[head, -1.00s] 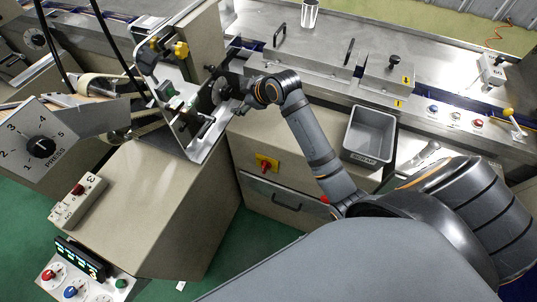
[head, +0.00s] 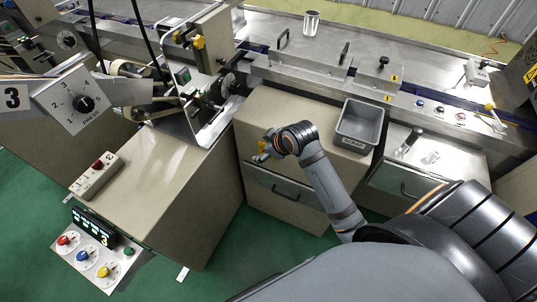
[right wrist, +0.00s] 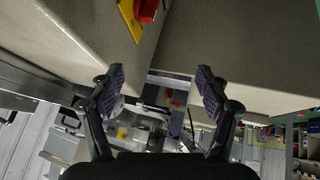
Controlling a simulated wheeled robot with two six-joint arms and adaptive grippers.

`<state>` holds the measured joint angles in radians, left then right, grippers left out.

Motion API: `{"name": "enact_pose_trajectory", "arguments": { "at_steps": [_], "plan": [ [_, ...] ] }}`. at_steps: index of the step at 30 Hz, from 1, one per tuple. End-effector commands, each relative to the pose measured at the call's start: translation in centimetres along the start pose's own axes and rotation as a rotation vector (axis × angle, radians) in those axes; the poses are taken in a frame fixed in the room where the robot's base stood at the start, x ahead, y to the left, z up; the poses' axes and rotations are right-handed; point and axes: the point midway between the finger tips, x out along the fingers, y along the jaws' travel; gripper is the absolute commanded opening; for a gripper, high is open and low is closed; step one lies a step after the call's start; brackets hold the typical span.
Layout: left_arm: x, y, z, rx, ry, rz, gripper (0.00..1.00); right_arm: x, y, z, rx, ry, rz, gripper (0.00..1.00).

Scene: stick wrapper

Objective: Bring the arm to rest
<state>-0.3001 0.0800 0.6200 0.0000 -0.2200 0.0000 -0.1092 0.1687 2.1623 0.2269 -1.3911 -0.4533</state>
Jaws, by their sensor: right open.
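My right arm reaches in from the lower right of the head view, with its wrist in front of the beige cabinet. My right gripper (right wrist: 162,85) shows in the right wrist view with its two fingers well apart. Nothing is between the fingertips. In the head view the gripper (head: 262,153) is small and mostly hidden by the wrist. My left gripper is not in view.
A grey bin (head: 361,126) sits on the cabinet top. The metal conveyor (head: 330,75) runs behind. The press dial box (head: 82,103) and a control panel (head: 97,255) stand at left. A red switch on yellow (right wrist: 146,12) is close above the gripper. Green floor (head: 235,245) is open below.

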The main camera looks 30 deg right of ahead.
Motion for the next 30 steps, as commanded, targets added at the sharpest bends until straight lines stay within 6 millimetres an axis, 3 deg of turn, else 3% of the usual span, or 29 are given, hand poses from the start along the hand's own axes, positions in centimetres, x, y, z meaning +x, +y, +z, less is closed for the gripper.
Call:
{"name": "enact_pose_trajectory", "arguments": {
  "at_steps": [6, 20, 23, 26, 29, 30],
  "plan": [
    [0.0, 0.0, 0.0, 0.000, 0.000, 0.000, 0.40, -0.2, -0.5, 0.9, 0.023, -0.019, -0.001, 0.76],
    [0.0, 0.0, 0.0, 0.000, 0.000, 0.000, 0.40, -0.1, -0.5, 0.9, 0.023, -0.020, -0.001, 0.76],
    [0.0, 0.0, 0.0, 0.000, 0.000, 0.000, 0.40, 0.9, -0.5, 1.7, 0.038, -0.034, -0.003, 0.76],
    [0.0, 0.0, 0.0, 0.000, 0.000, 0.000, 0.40, 4.7, -0.9, 4.9, 0.097, -0.082, -0.007, 0.76],
    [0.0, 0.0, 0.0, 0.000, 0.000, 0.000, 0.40, 10.0, -2.1, 10.7, 0.183, -0.156, -0.005, 0.76],
    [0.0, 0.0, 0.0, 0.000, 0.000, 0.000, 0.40, 11.9, -2.9, 13.4, 0.215, -0.187, -0.002, 0.76]
  ]
}}
